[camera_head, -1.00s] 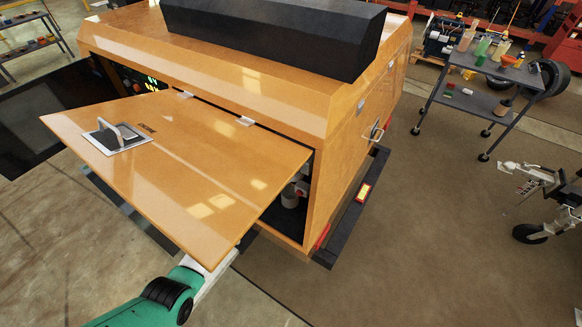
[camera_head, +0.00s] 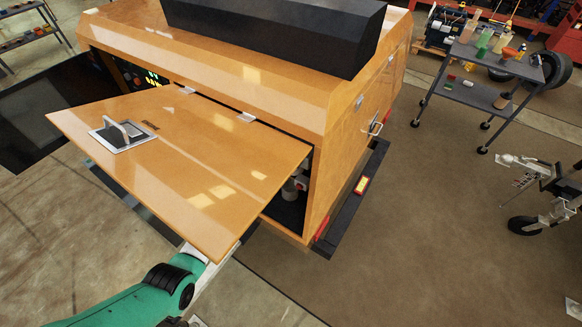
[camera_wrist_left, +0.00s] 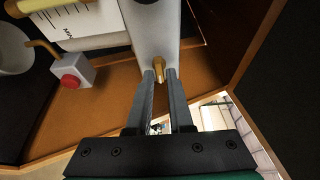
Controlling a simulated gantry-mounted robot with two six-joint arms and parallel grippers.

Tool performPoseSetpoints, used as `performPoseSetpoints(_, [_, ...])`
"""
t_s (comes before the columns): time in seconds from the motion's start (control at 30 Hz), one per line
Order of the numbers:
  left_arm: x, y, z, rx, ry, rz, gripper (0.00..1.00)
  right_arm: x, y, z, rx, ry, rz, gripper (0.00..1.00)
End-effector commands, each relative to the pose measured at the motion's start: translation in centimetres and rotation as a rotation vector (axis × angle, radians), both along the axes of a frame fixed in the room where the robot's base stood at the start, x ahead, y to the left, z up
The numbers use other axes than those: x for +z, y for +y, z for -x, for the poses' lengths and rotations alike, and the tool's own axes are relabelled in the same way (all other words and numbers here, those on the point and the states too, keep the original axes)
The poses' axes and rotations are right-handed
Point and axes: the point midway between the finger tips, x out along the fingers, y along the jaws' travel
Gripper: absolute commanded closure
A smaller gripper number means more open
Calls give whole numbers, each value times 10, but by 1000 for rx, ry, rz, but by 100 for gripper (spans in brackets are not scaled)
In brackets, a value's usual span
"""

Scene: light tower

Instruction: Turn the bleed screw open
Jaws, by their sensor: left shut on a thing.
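The small brass bleed screw (camera_wrist_left: 158,68) sticks out of the end of a pale grey block (camera_wrist_left: 152,32) in the left wrist view. My left gripper (camera_wrist_left: 160,77) has its two fingers close together, with the screw's end between their tips. The fingers are shut on the screw. How far it is turned cannot be told. In the head view my left arm comes in from the bottom left and passes under the raised orange door panel (camera_head: 190,165), which hides my left gripper. My right gripper is in neither view.
The orange housing (camera_head: 262,95) has an open side bay under the panel. Inside, a red knob (camera_wrist_left: 70,82) on a small grey block and a white container with scale marks (camera_wrist_left: 78,25) stand left of the fingers. A tool cart (camera_head: 480,95) stands off to the right.

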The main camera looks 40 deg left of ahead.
Motion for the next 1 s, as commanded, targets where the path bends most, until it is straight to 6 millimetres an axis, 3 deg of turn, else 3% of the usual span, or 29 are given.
performPoseSetpoints(0.03, [-1, 1, 0, 3, 2, 0, 79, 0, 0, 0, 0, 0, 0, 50])
performPoseSetpoints(0.17, [-1, 1, 0, 2, 2, 1, 57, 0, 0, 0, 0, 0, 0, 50])
performPoseSetpoints(0.53, [1, 2, 6, 2, 1, 1, 57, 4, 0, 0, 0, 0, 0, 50])
performPoseSetpoints(0.67, [3, 6, 27, 4, 2, 1, 57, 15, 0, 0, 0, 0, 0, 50])
performPoseSetpoints(0.8, [3, 13, 61, 6, 3, 2, 57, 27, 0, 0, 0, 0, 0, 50])
performPoseSetpoints(1.0, [1, 21, 101, 5, 2, 2, 57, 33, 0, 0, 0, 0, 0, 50])
